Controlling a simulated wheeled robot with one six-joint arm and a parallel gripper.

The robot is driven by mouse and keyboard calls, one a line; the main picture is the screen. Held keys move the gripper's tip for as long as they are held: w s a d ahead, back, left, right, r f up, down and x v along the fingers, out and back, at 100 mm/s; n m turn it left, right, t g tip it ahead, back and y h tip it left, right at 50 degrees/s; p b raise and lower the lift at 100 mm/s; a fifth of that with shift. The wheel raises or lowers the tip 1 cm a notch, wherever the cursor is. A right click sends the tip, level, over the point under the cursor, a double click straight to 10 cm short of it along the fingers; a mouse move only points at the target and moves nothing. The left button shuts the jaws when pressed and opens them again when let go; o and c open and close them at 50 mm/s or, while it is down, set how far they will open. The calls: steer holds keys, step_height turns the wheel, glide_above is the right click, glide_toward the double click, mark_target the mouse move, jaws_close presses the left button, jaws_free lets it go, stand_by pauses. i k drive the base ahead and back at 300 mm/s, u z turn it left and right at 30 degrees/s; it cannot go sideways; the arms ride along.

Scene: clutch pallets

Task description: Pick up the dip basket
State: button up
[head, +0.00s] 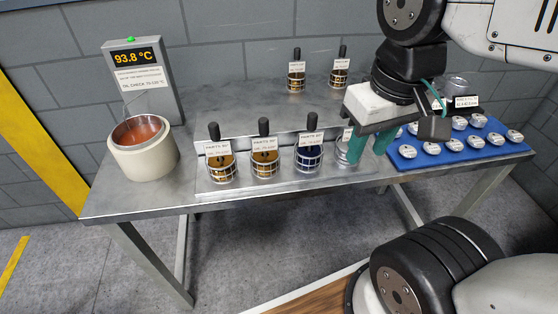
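Several small wire-banded baskets with black upright handles and white labels stand in a row along the table's front: a gold-filled one (221,168), a second gold one (265,162) and a dark blue one (309,157). A fourth, pale basket (347,157) at the right end of the row is partly hidden by my gripper (369,146). My gripper has green fingertips and hangs low at this basket's right side, overlapping it in the view. The handle of this basket is hidden. I cannot tell whether the fingers touch it or how far apart they are.
A cream pot (145,160) with reddish liquid stands at the left, before a grey display (142,75) reading 93.8 °C. Two more handled baskets (296,79) (340,74) stand at the back. A blue tray (430,154) with several round pale discs lies at the right.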

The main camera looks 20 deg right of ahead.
mark_target(308, 159)
steer(key=u, duration=0.85)
steer(key=k, duration=0.65)
steer(key=z, duration=1.15)
steer(key=i, duration=0.5)
steer(key=z, duration=0.05)
